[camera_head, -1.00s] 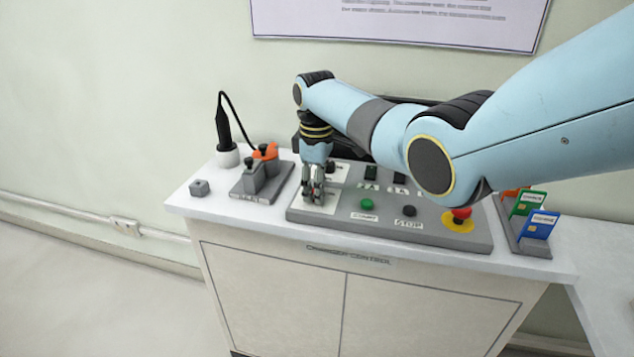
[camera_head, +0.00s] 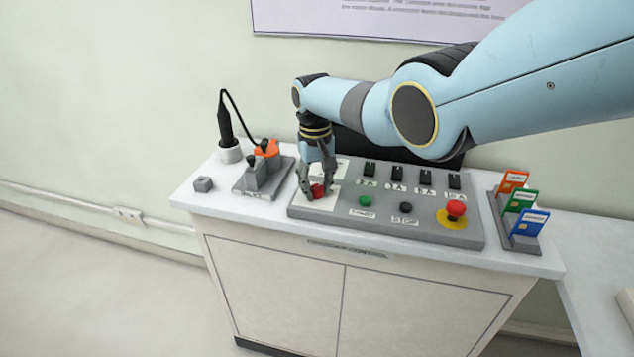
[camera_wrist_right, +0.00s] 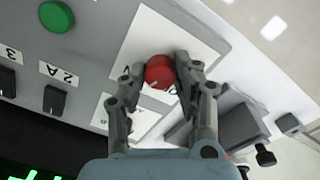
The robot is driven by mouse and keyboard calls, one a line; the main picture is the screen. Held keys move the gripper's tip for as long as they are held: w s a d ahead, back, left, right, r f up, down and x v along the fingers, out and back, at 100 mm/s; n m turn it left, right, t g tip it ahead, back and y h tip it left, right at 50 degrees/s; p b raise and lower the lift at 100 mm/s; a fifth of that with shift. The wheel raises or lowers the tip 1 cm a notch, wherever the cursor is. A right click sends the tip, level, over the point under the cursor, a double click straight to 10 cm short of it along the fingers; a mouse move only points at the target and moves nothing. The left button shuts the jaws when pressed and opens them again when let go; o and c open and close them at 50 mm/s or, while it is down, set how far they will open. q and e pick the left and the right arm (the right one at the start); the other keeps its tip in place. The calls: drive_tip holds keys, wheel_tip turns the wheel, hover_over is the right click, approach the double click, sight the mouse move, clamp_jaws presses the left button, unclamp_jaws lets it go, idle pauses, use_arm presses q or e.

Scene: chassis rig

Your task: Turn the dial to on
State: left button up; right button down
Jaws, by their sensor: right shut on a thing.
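The red dial (camera_head: 318,190) sits on a white plate at the left end of the grey control panel (camera_head: 430,237). In the right wrist view the dial (camera_wrist_right: 159,71) is round and red, with a short pale mark at its edge. My right gripper (camera_head: 318,193) points down over it, with a finger on each side. In the right wrist view my right gripper (camera_wrist_right: 160,75) is shut on the dial. The plate's lettering cannot be read. My left gripper is not in view.
Green (camera_head: 365,201) and black (camera_head: 406,208) buttons, a red emergency knob (camera_head: 456,208) and several black switches (camera_head: 397,174) share the panel. A grey fixture with an orange part (camera_head: 267,148) stands left. A card rack (camera_head: 524,244) stands right.

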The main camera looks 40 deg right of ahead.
sight(315, 187)
drive_tip(key=shift+m, duration=2.2)
drive_tip(key=c, duration=1)
unclamp_jaws()
wheel_tip(315, 187, up, 12)
drive_tip(key=shift+w+a+r, duration=0.1)
drive_tip(key=shift+w, duration=0.05)
